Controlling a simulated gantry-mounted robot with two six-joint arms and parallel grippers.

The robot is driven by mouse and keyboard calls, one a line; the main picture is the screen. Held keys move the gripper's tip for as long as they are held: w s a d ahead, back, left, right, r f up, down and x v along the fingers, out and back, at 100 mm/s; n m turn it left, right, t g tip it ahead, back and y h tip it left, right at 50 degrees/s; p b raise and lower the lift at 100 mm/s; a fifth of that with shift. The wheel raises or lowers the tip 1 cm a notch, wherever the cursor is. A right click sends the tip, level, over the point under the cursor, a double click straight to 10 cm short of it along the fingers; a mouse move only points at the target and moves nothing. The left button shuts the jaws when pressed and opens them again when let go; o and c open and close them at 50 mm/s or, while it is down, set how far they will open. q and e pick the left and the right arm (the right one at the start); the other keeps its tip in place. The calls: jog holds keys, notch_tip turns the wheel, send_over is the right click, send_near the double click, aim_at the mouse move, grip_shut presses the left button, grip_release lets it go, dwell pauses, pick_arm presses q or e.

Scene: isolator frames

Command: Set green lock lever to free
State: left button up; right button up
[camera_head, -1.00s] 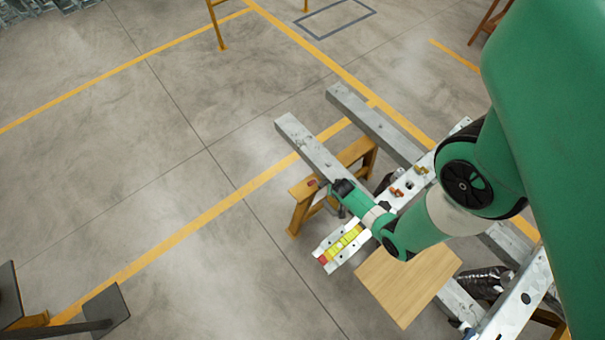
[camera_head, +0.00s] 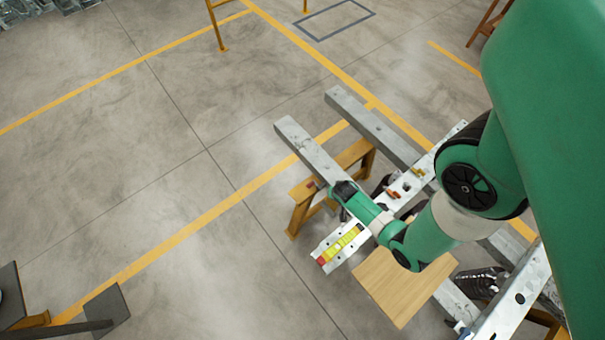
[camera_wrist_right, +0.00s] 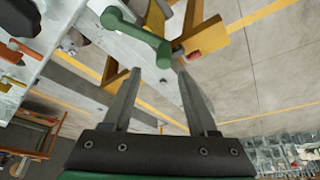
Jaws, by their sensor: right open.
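The green lock lever (camera_wrist_right: 138,32) shows in the right wrist view, mounted on a pale metal plate, with a round knob end at its lower right. My right gripper (camera_wrist_right: 156,74) is open, its two grey fingers spread. In the picture, the knob end lies just beyond and between the fingertips; I cannot tell whether they touch. Nothing is held between the fingers. In the head view my right wrist covers the lever's area, and I cannot make the lever out. My left gripper is not in view.
Orange levers (camera_head: 392,194) sit on the metal frame (camera_head: 437,160). A yellow strip with a red end (camera_head: 340,245) lies on the frame's near end. An orange trestle (camera_head: 299,213) supports the beams. A wooden board (camera_head: 403,285) lies nearby. Open floor spreads to the left.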

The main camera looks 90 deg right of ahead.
jog(key=p+v, duration=0.4)
jog(key=v, duration=0.3)
jog(key=shift+f, duration=0.1)
